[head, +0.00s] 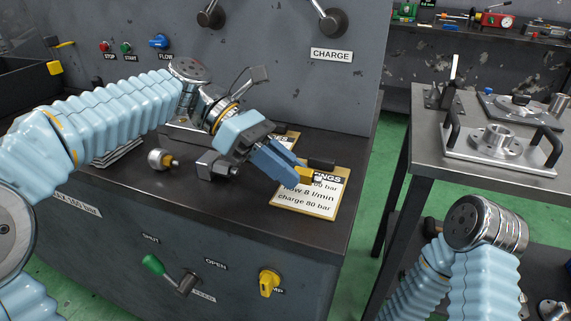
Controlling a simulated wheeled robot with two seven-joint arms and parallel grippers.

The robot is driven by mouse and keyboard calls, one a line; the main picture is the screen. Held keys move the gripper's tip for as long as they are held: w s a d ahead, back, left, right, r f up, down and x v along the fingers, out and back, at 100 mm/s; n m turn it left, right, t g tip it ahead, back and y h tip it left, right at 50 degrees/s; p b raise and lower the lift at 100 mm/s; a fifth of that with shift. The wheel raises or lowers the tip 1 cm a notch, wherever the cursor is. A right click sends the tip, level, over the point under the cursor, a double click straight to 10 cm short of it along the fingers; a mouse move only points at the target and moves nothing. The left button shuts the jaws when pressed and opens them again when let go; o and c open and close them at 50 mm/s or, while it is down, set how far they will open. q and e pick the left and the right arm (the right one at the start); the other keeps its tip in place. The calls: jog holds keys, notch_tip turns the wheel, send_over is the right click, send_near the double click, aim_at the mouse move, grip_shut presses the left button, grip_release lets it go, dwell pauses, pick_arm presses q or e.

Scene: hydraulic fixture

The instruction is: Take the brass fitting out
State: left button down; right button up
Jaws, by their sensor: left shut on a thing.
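The brass fitting (307,175) shows as a small gold-coloured piece at the tips of my left gripper's blue fingers (297,172). The left gripper is shut on it, and the fingers hide part of it. The gripper reaches right and down over the settings card (319,206) on the dark bench top and covers some of its print. I cannot tell how far the fitting is above the card. My right arm is at the lower right, with its fingers out of sight.
The dark bench top (130,187) also bears a round silver piece with a brass end (160,159). A green-handled lever (153,265) and a yellow knob (268,282) are on its front. A grey side table (424,112) at right bears a plate fixture with black handles (499,143).

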pick_arm(q)
jog(key=shift+f, duration=0.1)
jog(key=shift+f+b, duration=0.35)
jog(key=shift+f, duration=0.6)
jog(key=c, duration=0.9)
grip_release()
jog(key=shift+o, duration=0.2)
jog(key=p+v, duration=0.1)
jog(key=v, duration=1.2)
jog(key=shift+w+a+r, duration=0.15)
jog(key=shift+a+r, duration=0.05)
jog(key=shift+a, duration=0.15)
